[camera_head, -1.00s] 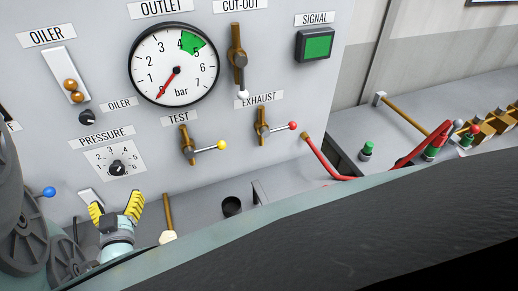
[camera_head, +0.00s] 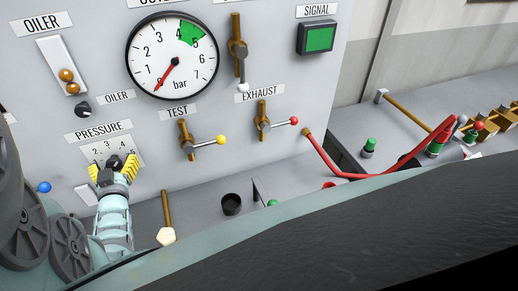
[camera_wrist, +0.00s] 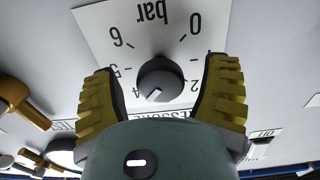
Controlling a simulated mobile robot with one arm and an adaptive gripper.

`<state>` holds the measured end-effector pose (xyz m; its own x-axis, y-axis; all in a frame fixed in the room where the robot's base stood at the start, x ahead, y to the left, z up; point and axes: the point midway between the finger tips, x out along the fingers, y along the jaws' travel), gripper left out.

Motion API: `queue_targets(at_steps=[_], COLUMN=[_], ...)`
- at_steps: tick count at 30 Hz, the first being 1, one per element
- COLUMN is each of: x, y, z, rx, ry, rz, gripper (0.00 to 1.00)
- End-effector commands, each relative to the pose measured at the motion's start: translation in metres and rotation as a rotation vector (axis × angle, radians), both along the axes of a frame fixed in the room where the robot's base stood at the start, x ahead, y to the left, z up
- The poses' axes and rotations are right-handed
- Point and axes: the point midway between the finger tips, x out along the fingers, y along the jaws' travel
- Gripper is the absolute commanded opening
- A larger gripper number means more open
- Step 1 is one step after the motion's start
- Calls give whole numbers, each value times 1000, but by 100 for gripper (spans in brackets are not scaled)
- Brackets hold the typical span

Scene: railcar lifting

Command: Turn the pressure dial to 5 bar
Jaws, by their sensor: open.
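The pressure dial is a small dark round knob (camera_wrist: 160,80) on a white number plate (camera_wrist: 160,25), which appears upside down in the wrist view. The knob's white mark points down and slightly left there; the number it faces is partly hidden. The 6 and 0 are clear. In the head view the knob (camera_head: 114,161) sits under the PRESSURE label (camera_head: 97,131). My gripper (camera_head: 112,171) is open, with its yellow fingers on either side of the knob. In the wrist view, gaps show between the fingers and the knob.
The outlet gauge (camera_head: 171,55) above has its red needle near zero. The TEST lever (camera_head: 186,140) and EXHAUST lever (camera_head: 263,121) stick out to the right. The oiler knob (camera_head: 83,109) is just above. A blue-tipped lever (camera_head: 44,187) is at left.

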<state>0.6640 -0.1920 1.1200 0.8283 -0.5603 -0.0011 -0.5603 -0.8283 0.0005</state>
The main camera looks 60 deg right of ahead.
Motion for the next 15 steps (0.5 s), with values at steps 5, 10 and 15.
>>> queue_targets(at_steps=[5, 10, 15], x=[-1, -1, 0], y=[-1, -1, -1], z=[0, 1, 1], rx=[-1, -1, -1], ry=[-1, -1, -1], rz=[-4, -3, -2], gripper=[74, 57, 39])
